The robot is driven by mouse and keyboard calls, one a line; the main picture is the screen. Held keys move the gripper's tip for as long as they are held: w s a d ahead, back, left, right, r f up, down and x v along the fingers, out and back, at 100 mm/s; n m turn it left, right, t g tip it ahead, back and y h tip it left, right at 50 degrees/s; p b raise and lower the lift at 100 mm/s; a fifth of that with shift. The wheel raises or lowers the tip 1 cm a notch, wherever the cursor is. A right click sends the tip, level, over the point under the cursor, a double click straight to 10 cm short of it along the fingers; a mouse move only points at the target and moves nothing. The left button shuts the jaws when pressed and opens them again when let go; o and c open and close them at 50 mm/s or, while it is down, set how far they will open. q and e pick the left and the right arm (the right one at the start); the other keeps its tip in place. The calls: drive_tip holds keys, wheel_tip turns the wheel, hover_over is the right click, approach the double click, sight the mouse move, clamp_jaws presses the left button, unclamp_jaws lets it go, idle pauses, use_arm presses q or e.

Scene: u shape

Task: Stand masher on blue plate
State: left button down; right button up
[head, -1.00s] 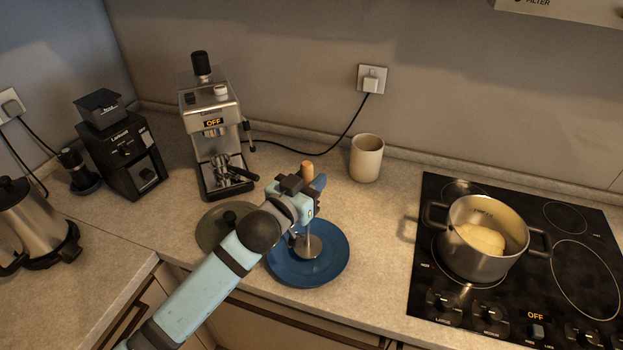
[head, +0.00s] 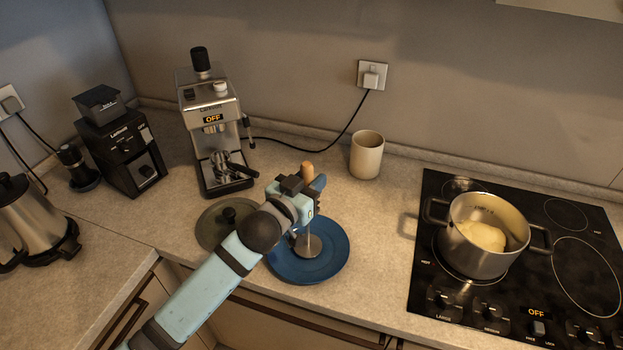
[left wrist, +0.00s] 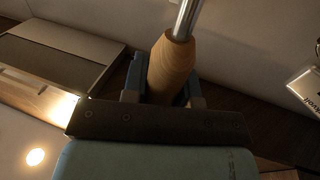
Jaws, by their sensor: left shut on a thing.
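The masher (head: 307,244) is upright, with a wooden handle and a metal shaft and round foot. Its foot is over the middle of the blue plate (head: 335,262) and appears to rest on it, though exact contact is hard to tell. My left gripper (head: 316,194) is shut on the masher's handle, whose top sticks out above the fingers. In the left wrist view the wooden handle (left wrist: 170,68) sits between the two fingers, with the metal shaft running on from it. My right gripper is not in view.
A dark lid (head: 214,226) lies left of the plate, under my left arm. A beige cup (head: 367,155) stands behind. An espresso machine (head: 212,125) is back left. A pot (head: 480,250) with pale food stands on the black cooktop (head: 430,285) to the right.

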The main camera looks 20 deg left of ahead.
use_arm(q)
drive_tip(key=shift+f, duration=0.5)
idle(0.3)
idle(0.4)
unclamp_jaws()
idle(0.3)
idle(0.5)
drive_tip(key=shift+p+v, duration=1.1)
drive_tip(key=shift+v, duration=3.45)
